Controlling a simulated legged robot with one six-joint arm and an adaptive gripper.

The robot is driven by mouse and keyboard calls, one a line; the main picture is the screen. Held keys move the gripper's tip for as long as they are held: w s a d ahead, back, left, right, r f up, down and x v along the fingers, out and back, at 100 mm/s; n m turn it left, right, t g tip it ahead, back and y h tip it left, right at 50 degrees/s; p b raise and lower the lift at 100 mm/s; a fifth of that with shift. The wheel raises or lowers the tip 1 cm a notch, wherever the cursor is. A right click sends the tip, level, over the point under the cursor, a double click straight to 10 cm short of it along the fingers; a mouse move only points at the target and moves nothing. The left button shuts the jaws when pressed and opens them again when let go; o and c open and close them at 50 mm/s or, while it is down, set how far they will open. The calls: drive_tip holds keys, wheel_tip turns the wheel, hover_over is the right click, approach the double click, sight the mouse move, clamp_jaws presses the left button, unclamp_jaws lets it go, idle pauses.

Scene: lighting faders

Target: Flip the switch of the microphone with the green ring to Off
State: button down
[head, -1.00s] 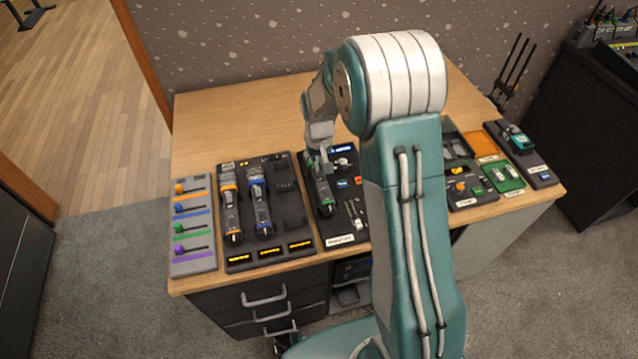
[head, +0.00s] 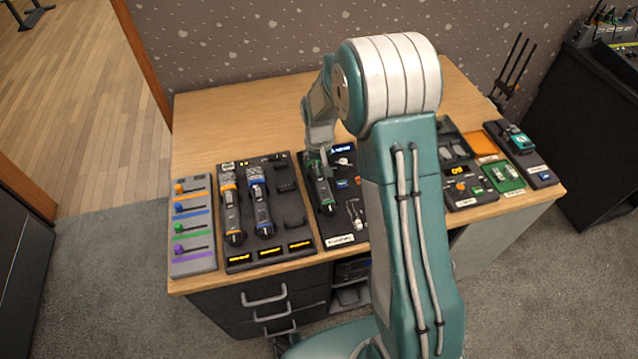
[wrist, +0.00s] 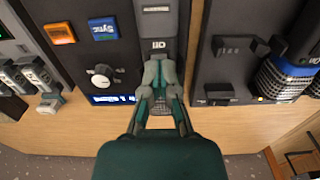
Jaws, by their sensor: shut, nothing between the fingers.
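The microphone with the green ring (head: 326,198) lies on a dark panel left of my upper arm in the head view. Its grey body (wrist: 160,22) runs up from the fingertips in the wrist view, with an "Off" marking near them. My gripper (head: 317,163) is over the far end of this microphone. In the wrist view my gripper (wrist: 163,75) is shut and empty, with its fingertips close to the body just below the marking. The fingers cover the switch area, so I cannot tell the switch position or whether they touch it.
Microphones with an orange ring (head: 231,208) and a blue ring (head: 261,205) lie on the charger panel to the left. A knob (wrist: 100,77), an orange button (wrist: 60,33) and a blue Sync button (wrist: 103,28) are beside the gripper. Bare desk lies behind the panels.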

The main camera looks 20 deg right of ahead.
drive_tip(key=shift+f, duration=0.2)
drive_tip(key=shift+r, duration=3.55)
drive_tip(key=s+r+t, duration=0.1)
drive_tip(key=s+r, duration=0.5)
drive_tip(key=r, duration=0.3)
drive_tip(key=s+r+t, duration=0.2)
drive_tip(key=s+r, duration=0.3)
drive_tip(key=s, duration=0.6)
drive_tip(key=s+r+t, duration=0.2)
drive_tip(key=s+r, duration=0.3)
drive_tip(key=s, duration=0.5)
drive_tip(key=shift+s+t, duration=0.3)
drive_tip(key=shift+s, duration=0.05)
drive_tip(key=c, duration=1.3)
unclamp_jaws()
drive_tip(key=shift+r, duration=0.1)
drive_tip(key=shift+c, duration=0.2)
